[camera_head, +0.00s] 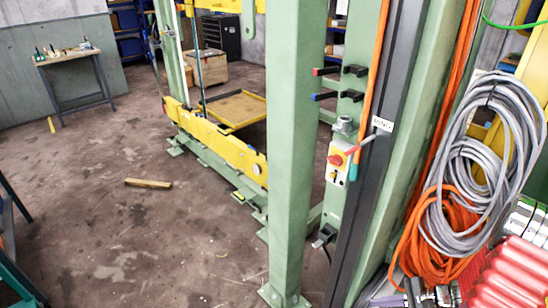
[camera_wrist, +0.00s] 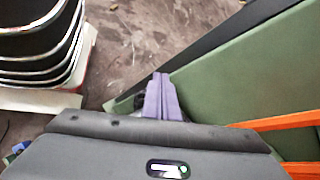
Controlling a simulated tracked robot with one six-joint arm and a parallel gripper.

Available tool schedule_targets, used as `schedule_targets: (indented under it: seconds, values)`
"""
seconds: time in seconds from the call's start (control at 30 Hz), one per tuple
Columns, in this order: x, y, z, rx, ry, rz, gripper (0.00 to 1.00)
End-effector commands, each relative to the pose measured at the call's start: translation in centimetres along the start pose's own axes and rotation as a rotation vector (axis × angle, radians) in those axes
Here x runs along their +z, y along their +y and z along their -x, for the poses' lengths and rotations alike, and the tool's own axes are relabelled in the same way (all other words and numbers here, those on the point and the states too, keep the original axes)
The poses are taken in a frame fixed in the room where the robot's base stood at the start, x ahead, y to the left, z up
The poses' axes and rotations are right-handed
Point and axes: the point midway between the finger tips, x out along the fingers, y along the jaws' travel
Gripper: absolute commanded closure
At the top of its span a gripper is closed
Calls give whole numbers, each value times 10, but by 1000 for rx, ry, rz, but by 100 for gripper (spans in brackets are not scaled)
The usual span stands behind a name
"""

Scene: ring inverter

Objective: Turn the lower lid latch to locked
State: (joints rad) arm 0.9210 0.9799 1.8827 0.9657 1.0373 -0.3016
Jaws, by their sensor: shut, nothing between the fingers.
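No part that I can name for certain as the lower lid latch shows in either view. In the head view, two short black levers stick out of a green column, an upper one with a red end (camera_head: 327,71) and a lower one with a blue end (camera_head: 323,96). The fingertips point at the floor beside a green panel (camera_wrist: 240,85). My gripper is not in the head view.
Green columns (camera_head: 292,150) fill the middle and right of the head view. Grey cable coils (camera_head: 480,165) and an orange coil (camera_head: 435,250) hang at right. A wooden block (camera_head: 148,183) lies on open floor. A black ringed object (camera_wrist: 38,40) is at the wrist view's upper left.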

Motion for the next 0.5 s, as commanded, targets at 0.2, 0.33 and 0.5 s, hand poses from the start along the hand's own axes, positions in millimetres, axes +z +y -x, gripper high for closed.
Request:
schedule_targets:
  seconds: [0.2,0.33,0.5]
  values:
    - [48,-20,17,133,20,123,100]
    - [75,-35,25,195,38,202,100]
    - [111,-54,35,263,65,309,100]
